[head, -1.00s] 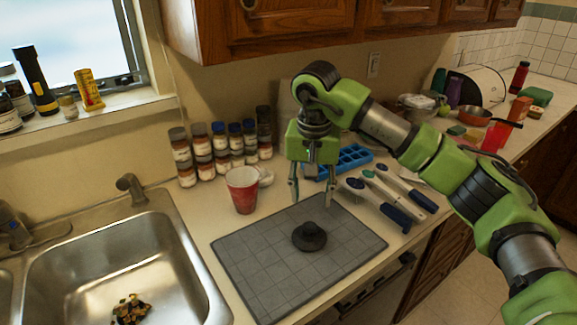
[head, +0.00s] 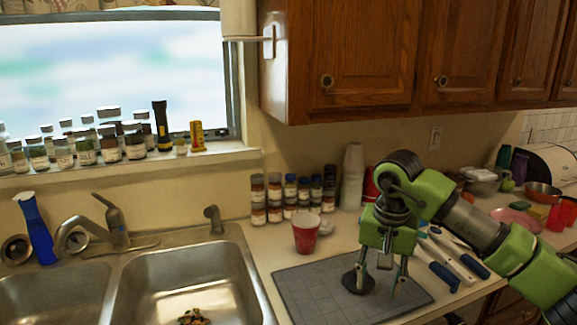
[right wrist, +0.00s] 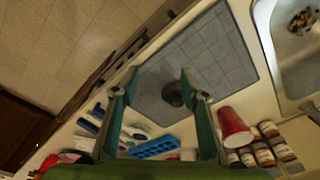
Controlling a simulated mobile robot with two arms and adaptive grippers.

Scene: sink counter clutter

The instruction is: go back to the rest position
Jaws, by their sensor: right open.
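My right gripper (head: 380,284) is open and empty, above the grey mat on the counter. In the right wrist view its two fingers (right wrist: 158,80) stand apart with nothing between them. A dark round stopper (head: 356,282) with a knob lies on the grey mat (head: 310,297); in the head view the gripper partly covers it. In the right wrist view the stopper (right wrist: 174,95) shows beyond the fingertips, apart from them. My left gripper is in neither view.
A red cup (head: 306,234) stands behind the mat, with several spice jars (head: 290,205) at the wall. Blue-handled utensils (head: 445,275) lie right of the mat. The sink (head: 180,290) is on the left, with scraps in it. Wooden cabinets (head: 365,50) hang above.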

